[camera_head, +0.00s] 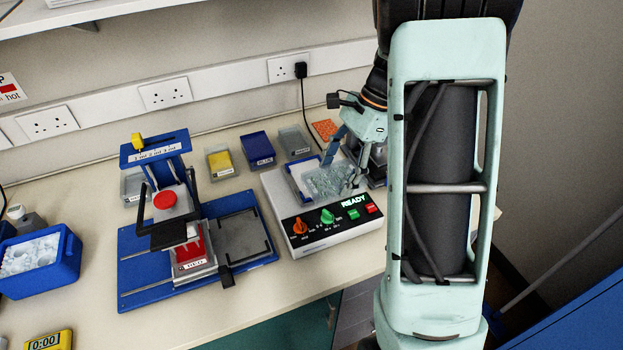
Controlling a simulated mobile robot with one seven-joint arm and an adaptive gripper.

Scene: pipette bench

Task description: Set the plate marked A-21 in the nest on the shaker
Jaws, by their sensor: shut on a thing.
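The shaker (330,225) is a white box with a dark front panel, an orange knob, a green knob and a lit READY display. The blue-edged nest (293,180) is on its top, partly covered. A clear, greyish plate (325,184) is over the nest area, tilted in the picture relative to the blue frame. My gripper (344,172) is shut on this plate from the right and above. I cannot read a mark on the plate. I cannot tell whether its underside touches the nest. My arm hides what lies to the right.
Left of the shaker stands a blue press-like rig (155,225) with a red button and black handle. Small bins, including a yellow-filled one (221,162) and a blue one (257,150), line the back. A blue ice box (68,262) and yellow timer (48,341) are far left.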

